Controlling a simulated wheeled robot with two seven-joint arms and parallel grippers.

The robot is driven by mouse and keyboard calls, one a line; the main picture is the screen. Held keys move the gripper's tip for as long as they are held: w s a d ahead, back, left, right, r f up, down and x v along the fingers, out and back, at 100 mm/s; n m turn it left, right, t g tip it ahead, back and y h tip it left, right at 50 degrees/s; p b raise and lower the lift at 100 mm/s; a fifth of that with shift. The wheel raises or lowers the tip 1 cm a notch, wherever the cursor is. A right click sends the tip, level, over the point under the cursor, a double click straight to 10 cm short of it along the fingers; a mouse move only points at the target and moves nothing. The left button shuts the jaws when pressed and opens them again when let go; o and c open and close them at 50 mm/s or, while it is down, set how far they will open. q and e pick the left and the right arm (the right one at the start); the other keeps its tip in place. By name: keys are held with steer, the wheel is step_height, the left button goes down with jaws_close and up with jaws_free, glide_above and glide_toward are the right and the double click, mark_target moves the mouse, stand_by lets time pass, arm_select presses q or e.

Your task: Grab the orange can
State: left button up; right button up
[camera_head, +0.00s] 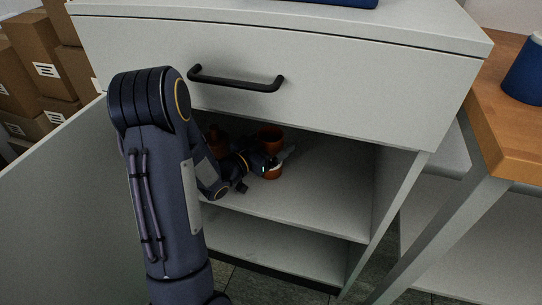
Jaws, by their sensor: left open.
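My left arm reaches from the left into the open grey cabinet (330,187). My left gripper (273,164) is small and dark in the view; it is open above the upper shelf. An orange cup-like thing (271,136) is just behind the gripper. A darker orange-brown thing (215,140) is farther left, partly hidden by my arm. My right gripper is not in view.
The cabinet door (60,190) stands open at the left. A closed drawer with a black handle (237,84) is above the opening. The shelf's right part is clear. A wooden table (510,110) with a blue container (525,75) stands at right; boxes (40,60) are behind left.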

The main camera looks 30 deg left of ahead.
arm_select(q)
steer(key=shift+w+d, duration=0.15)
steer(key=shift+w, duration=0.4)
steer(key=c, duration=1.4)
